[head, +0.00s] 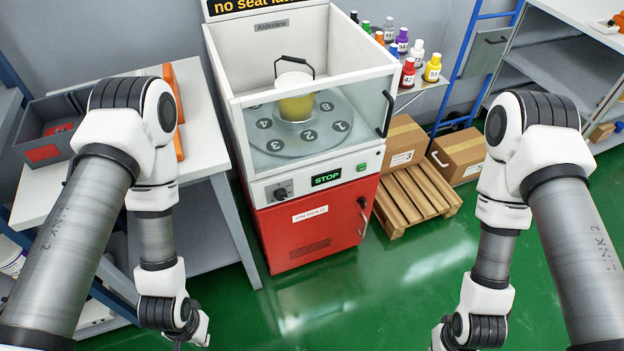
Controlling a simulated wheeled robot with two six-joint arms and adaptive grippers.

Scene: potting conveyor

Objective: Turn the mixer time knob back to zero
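The mixer is a white cabinet over a red base (310,240). Its time knob (281,192) is a small dark dial on the left of the white front panel; its pointer and scale are too small to read. A display (326,178) to its right shows STOP in green letters. A small green button (361,167) is at the panel's right. Inside the clear-fronted chamber, a yellow can (295,105) with a raised handle stands on a numbered turntable (265,145).
A white bench (205,150) with a grey bin (40,150) stands left of the mixer. At right are a wooden pallet (412,202), cardboard boxes (458,152), several coloured bottles and a blue ladder. The green floor (350,300) before the mixer is clear.

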